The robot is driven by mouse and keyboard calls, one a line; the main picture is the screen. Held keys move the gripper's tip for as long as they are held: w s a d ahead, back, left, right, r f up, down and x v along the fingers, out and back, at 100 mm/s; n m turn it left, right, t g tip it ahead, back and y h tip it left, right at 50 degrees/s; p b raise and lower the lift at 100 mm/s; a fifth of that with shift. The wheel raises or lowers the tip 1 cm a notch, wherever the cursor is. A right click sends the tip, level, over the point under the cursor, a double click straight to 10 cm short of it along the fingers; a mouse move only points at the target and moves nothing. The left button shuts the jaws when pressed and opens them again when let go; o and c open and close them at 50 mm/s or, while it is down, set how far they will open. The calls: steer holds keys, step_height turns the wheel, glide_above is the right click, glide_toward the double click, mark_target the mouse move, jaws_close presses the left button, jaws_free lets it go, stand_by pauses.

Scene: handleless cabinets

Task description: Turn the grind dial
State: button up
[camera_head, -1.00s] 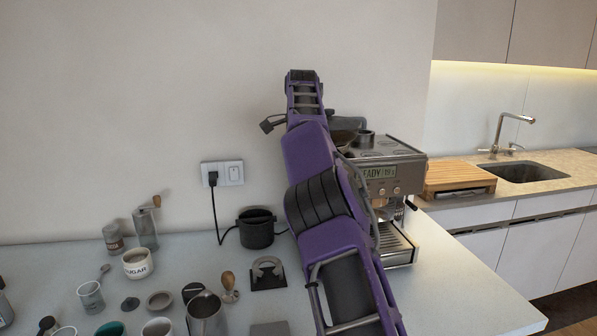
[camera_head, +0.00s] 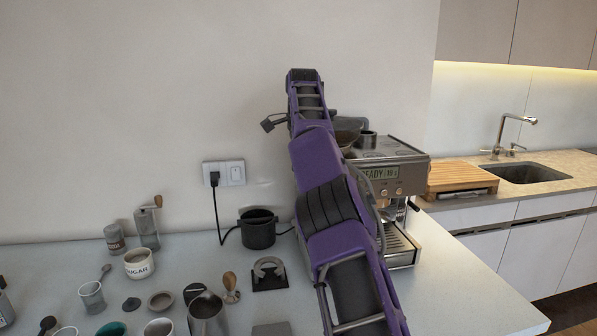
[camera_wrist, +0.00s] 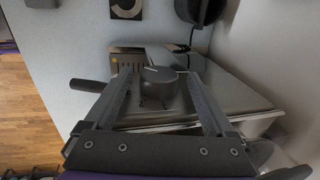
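The grind dial (camera_wrist: 158,82) is a dark round knob with a light mark line, on the side of the metal coffee machine (camera_wrist: 222,94) in the wrist view. My gripper (camera_wrist: 158,76) is open, with one finger on each side of the dial. Gaps show between the fingers and the dial, so I see no firm contact. In the head view the coffee machine (camera_head: 398,160) stands behind my purple arm, its display reading READY and 19. My arm hides the dial and my gripper there.
A black knock bin (camera_head: 257,232) stands left of my arm, near a wall socket (camera_head: 223,173) with a cord. Several cups, a sugar pot (camera_head: 139,264) and a hand grinder (camera_head: 147,228) crowd the counter's left. The counter's right front is clear.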

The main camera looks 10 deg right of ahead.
steer(key=shift+d, duration=0.15)
steer(key=shift+a+t, duration=0.35)
steer(key=shift+t, duration=0.05)
steer(key=shift+d, duration=0.1)
stand_by(0.3)
